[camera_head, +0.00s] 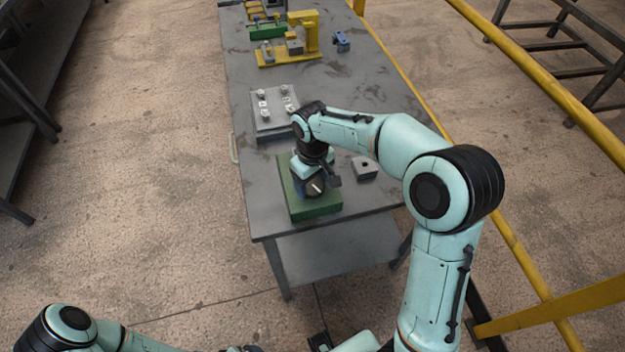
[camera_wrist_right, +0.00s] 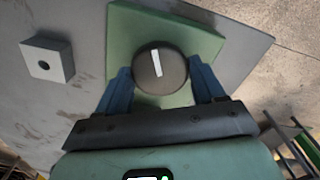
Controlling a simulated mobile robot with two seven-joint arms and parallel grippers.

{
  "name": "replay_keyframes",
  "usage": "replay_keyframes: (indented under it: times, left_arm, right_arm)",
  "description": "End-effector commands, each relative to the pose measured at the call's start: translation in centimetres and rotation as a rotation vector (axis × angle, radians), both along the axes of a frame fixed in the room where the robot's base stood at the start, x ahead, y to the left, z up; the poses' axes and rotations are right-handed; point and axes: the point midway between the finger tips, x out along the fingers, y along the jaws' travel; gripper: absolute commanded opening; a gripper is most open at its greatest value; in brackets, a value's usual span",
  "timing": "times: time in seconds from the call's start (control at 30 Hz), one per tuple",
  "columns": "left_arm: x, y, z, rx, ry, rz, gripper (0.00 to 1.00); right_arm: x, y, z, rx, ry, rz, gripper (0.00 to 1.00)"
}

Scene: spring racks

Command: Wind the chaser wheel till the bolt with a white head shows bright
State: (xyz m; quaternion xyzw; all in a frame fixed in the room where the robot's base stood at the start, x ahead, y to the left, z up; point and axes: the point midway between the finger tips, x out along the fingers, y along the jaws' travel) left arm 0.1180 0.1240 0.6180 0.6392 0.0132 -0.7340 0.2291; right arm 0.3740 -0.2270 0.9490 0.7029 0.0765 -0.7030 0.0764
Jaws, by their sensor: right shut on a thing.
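The chaser wheel, a dark round knob with a white stripe, stands on a green block (camera_head: 328,205) at the near end of the bench. In the right wrist view the wheel (camera_wrist_right: 152,78) sits between the blue fingers of my right gripper (camera_wrist_right: 161,76), which is shut on it. The stripe there runs nearly upright, leaning slightly. In the head view my right gripper (camera_head: 312,182) reaches down over the block. A grey plate (camera_head: 272,124) behind it bears several small light bolt heads. I cannot tell which has the white head or whether any shows bright. My left gripper is out of view.
A grey block with a dark hole (camera_head: 364,168) lies right of the green block. A yellow fixture (camera_head: 308,38) and a small blue piece (camera_head: 341,41) stand farther back on the bench (camera_head: 375,95). A yellow rail (camera_head: 555,90) runs along the right.

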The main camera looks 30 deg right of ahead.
Motion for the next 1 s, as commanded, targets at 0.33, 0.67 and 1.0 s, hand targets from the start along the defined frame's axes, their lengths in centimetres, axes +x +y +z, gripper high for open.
replay_keyframes:
  times: [0.33,0.67,1.0]
  left_arm:
    - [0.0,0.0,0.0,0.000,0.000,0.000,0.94]
    - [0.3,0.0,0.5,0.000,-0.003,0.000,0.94]
    - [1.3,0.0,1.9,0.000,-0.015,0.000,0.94]
  right_arm:
    - [0.0,0.0,0.0,0.000,-0.001,0.001,0.94]
    - [0.1,0.0,3.0,0.001,-0.006,0.001,0.94]
    - [0.2,0.0,10.6,0.000,-0.006,0.001,0.94]
